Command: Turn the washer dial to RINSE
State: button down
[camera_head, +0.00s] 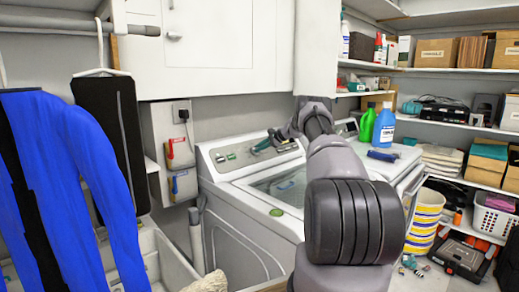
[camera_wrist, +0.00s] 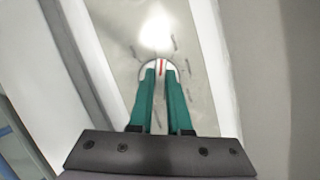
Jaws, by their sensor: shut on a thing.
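The white top-loading washer (camera_head: 222,233) stands in the middle of the head view, with its control panel (camera_head: 209,158) along the back. My gripper (camera_head: 257,149) reaches to this panel from the right. In the wrist view, the teal fingers of my gripper (camera_wrist: 158,72) are shut on the small round dial (camera_wrist: 160,66). A red line on the dial's pale face shows between the fingertips and runs nearly straight up the picture. Dark marks surround the dial, too blurred to read. The fingers hide the dial's lower part. I cannot tell which setting it points to.
A green bottle (camera_head: 368,123) and a blue bottle (camera_head: 384,127) stand right of my arm. White cabinets (camera_head: 205,50) hang above the washer. Blue clothing (camera_head: 75,165) hangs at left. Stocked shelves (camera_head: 450,71) line the right wall.

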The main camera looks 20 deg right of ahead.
jog(key=shift+n+g, duration=0.5)
jog(key=shift+n, duration=0.7)
jog(key=c, duration=0.9)
grip_release()
jog(key=shift+o, duration=0.2)
jog(key=v, duration=1)
jog(key=shift+s+d+r, duration=0.2)
jog(key=shift+s+r, duration=0.05)
